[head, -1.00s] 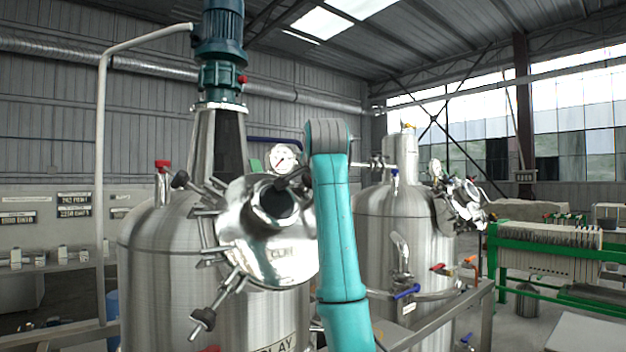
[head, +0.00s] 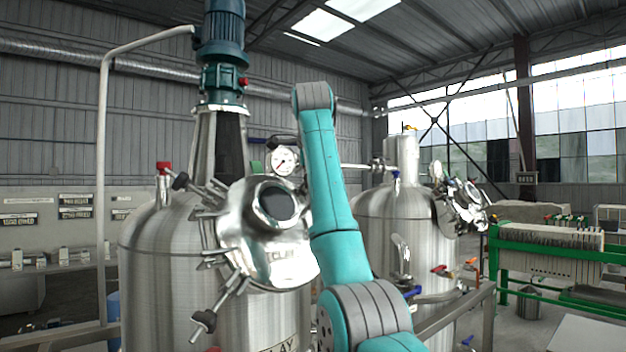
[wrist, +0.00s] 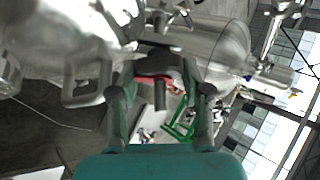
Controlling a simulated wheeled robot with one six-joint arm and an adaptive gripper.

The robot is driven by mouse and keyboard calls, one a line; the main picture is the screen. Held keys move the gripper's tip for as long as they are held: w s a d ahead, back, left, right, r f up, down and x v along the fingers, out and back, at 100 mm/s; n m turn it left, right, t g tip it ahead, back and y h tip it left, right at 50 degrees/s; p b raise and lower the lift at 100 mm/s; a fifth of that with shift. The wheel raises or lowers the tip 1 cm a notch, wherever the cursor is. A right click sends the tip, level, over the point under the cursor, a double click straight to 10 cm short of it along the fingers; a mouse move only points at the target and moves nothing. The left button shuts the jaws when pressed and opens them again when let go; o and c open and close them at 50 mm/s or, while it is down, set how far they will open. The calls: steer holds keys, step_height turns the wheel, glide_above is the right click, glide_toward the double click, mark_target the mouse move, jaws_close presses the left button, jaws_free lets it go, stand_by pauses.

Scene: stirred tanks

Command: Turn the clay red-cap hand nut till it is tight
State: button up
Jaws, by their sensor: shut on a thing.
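The clay tank (head: 160,260) is the big steel vessel at left in the head view, with a plate partly cut off at the bottom edge. Its round shiny manway lid (head: 262,240) has several dark-knobbed hand nuts around it. In the wrist view my gripper (wrist: 160,82) has its two fingers on either side of the red-cap hand nut (wrist: 158,70), a dark cross-piece with a stem and a bit of red, and is shut on it. In the head view my teal arm (head: 330,200) stands right of the lid. My gripper and this nut are hidden there.
A pressure gauge (head: 284,161) stands just above the lid. A second steel tank (head: 375,225) with valves and a rail is behind my arm at right. A green-framed filter press (head: 550,255) is at far right. Open floor shows between.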

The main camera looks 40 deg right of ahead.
steer(key=shift+f+m, duration=0.1)
steer(key=shift+m, duration=0.3)
steer(key=o, duration=1.2)
steer(key=shift+c, duration=0.2)
steer(key=v, duration=0.7)
steer(key=shift+r, duration=0.35)
